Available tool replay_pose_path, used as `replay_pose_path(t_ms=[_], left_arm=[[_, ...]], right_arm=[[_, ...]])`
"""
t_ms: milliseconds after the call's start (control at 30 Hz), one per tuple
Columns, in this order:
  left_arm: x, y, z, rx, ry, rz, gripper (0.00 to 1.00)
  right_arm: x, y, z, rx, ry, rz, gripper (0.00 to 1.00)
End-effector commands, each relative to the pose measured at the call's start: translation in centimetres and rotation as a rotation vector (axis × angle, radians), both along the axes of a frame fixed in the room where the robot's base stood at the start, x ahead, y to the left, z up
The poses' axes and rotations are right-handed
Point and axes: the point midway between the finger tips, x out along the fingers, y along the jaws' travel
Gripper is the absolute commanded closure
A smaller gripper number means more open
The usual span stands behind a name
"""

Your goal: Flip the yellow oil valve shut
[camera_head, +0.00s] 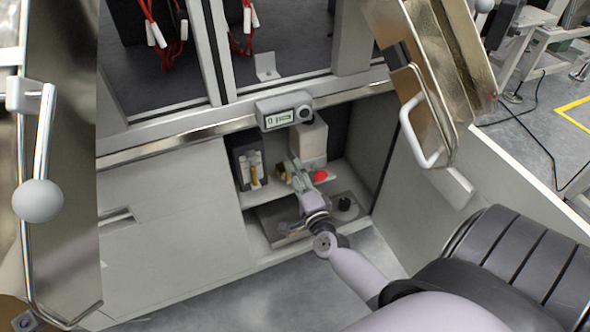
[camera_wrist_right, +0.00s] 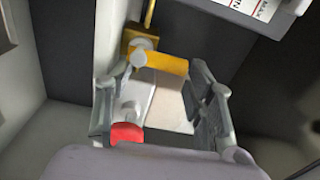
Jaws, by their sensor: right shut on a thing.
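The yellow oil valve (camera_wrist_right: 162,62) shows in the right wrist view as a yellow bar on a squarish yellow body, against a dark panel. In the head view a small yellow part (camera_head: 283,171) shows at the fingertips, inside the open lower cabinet. My right gripper (camera_head: 291,168) reaches into that cabinet. In the right wrist view my right gripper (camera_wrist_right: 166,66) has one finger at each end of the yellow bar and is shut on it. The exact finger contact is hard to see. My left gripper is not in view.
A red round part (camera_wrist_right: 127,133) lies close to the left finger in the wrist view. A pale box (camera_head: 309,140) stands behind my gripper. A dark unit with a yellow upright part (camera_head: 254,175) stands left of it. The cabinet shelf (camera_head: 250,198) and side walls surround my wrist.

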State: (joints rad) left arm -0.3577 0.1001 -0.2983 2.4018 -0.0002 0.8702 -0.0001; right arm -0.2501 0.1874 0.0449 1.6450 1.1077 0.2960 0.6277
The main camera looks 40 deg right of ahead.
Motion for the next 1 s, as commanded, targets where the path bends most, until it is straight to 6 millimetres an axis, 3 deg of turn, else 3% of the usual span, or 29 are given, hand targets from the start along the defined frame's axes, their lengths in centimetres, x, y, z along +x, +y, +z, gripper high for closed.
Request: replay_pose_path(t_ms=[33,633,667,933,1000], left_arm=[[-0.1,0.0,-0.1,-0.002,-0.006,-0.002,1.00],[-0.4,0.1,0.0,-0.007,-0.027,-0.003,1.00],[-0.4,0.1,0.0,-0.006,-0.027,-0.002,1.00],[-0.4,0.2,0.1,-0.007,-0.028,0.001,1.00],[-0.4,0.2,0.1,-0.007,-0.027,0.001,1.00]], right_arm=[[0.0,1.7,-1.2,0.043,0.020,0.035,0.79],[0.1,1.6,-1.0,0.082,0.008,0.035,0.80],[0.1,1.6,-1.0,0.082,0.008,0.036,0.50],[-0.3,1.7,-1.0,0.080,0.008,0.035,0.32],[-1.0,1.7,-1.1,0.079,0.010,0.033,0.32]])
